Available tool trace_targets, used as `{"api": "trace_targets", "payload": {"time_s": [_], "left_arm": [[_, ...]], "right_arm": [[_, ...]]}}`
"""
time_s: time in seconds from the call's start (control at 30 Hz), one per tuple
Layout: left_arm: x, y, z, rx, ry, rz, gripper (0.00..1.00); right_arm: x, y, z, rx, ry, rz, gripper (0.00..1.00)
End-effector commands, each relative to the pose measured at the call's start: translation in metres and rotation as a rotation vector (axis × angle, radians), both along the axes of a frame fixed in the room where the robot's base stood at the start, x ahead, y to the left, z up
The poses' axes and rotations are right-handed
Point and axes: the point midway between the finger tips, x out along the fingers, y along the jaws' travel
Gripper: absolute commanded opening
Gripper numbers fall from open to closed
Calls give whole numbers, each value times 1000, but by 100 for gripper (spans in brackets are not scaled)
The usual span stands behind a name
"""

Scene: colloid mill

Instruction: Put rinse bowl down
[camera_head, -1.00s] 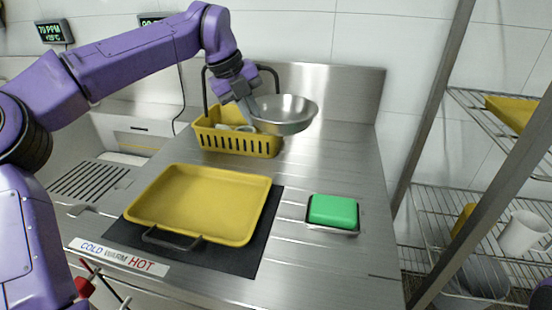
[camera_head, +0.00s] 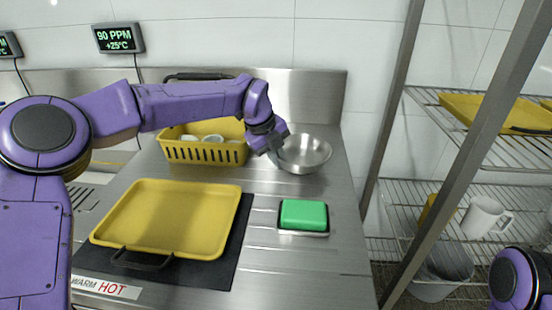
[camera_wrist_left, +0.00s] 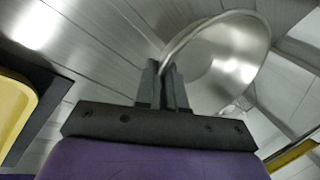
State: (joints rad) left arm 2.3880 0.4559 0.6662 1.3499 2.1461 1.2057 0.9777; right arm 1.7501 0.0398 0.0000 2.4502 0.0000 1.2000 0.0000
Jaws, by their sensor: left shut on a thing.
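The rinse bowl (camera_head: 306,153) is a shiny round metal bowl at the back right of the steel counter (camera_head: 262,262). My left gripper (camera_head: 274,156) is shut on the bowl's left rim. In the left wrist view the two fingers (camera_wrist_left: 167,84) pinch the rim of the bowl (camera_wrist_left: 228,62). The bowl looks roughly level, at or just above the counter; I cannot tell whether its base touches. My right gripper is not in view; only part of my right arm shows at the lower right edge.
A yellow basket (camera_head: 182,153) with white cups stands left of the bowl. A yellow tray (camera_head: 165,217) lies on a black mat in front. A green sponge (camera_head: 304,213) sits in a small metal dish. A wire rack (camera_head: 400,185) stands to the right.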

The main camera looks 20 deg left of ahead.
Motion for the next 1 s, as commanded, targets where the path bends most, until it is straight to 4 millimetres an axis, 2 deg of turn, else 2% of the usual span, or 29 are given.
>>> {"api": "trace_targets", "payload": {"time_s": [0.1,0.4,0.43,0.5,0.83,1.0], "left_arm": [[0,0,-9,-2,-1,1,0],[0,0,-13,-2,-1,0,0],[0,0,-11,-1,-1,0,18],[0,0,-11,-1,-1,0,34],[-1,1,-5,-2,-2,0,34],[-10,9,27,-3,-7,1,34]], "right_arm": [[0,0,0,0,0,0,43],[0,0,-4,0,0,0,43],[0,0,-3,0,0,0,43],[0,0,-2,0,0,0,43],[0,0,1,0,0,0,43],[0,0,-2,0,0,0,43]]}}
